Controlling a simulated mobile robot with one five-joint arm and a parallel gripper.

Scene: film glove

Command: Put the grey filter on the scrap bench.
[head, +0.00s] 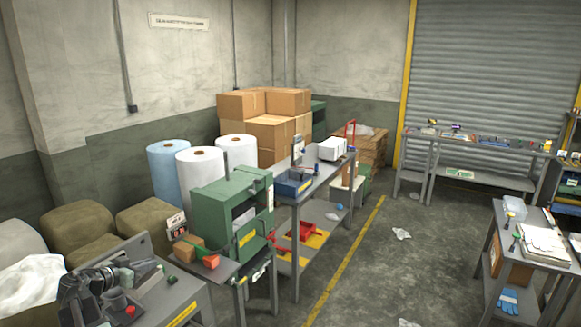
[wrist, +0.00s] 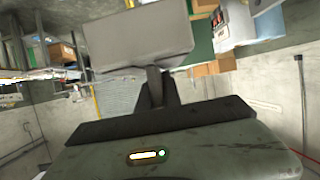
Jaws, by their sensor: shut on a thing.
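The wrist view is upside down. In it my gripper (wrist: 160,92) has dark fingers close together at a flat grey block (wrist: 138,38), which looks like the grey filter. The block is held clear in front of the fingertips, with open room behind it. My gripper and the held filter cannot be made out for certain in the head view. No bench there has a readable scrap sign, so I cannot tell which is the scrap bench. A grey bench with a yellow label (head: 181,314) stands at the lower left, with dark equipment and small parts on it.
A green machine (head: 207,207) stands beside a long grey table (head: 325,175). A far bench (head: 470,178) stands before the shutter. A right table (head: 555,262) holds papers. Open floor (head: 385,270) lies between, with some litter.

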